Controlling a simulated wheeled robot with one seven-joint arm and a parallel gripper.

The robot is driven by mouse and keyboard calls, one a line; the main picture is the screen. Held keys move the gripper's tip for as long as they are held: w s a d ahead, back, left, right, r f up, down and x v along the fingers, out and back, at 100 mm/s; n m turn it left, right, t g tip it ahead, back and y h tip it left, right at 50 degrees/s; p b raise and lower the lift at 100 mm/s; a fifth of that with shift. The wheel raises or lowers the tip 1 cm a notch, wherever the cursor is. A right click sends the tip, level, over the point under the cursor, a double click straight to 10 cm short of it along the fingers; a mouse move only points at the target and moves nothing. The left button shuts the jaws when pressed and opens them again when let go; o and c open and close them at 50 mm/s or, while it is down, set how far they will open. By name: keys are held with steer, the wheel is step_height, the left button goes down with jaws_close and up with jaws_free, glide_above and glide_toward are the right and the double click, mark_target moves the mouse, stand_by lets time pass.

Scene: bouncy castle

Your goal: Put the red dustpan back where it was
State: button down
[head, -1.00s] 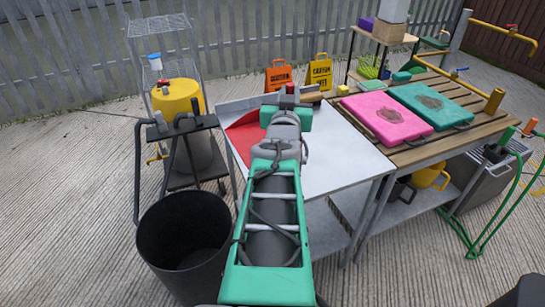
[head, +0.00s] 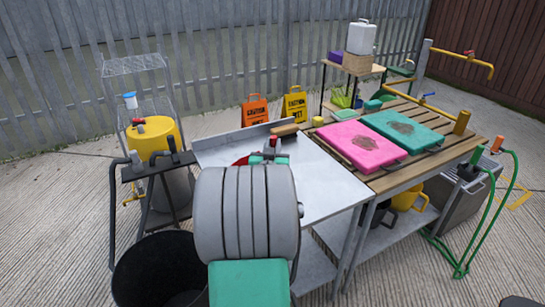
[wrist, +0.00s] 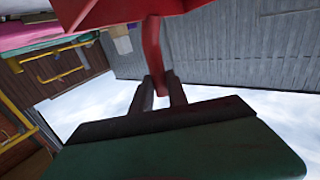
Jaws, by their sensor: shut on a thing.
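The red dustpan (wrist: 130,10) fills the top of the wrist view, with its handle (wrist: 153,45) running down between my fingers. My gripper (wrist: 160,78) is shut on the handle end. In the head view only a sliver of the dustpan (head: 240,161) shows, above the steel table (head: 325,180), beside my gripper (head: 270,156). My grey arm link hides most of the dustpan and the table's near left part. I cannot tell whether the dustpan touches the table.
A wooden-backed brush (head: 284,130) lies at the table's back edge. Pink (head: 361,146) and green (head: 407,130) boards lie on the slatted table at right. The steel table's right part is clear.

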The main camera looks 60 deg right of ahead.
steer(key=shift+w+d+f, duration=0.35)
steer(key=shift+d+f, duration=0.1)
steer(key=shift+f, duration=0.2)
steer(key=shift+f+b, duration=0.3)
steer(key=shift+f, duration=1.4)
steer(key=c, duration=1.3)
jaws_free()
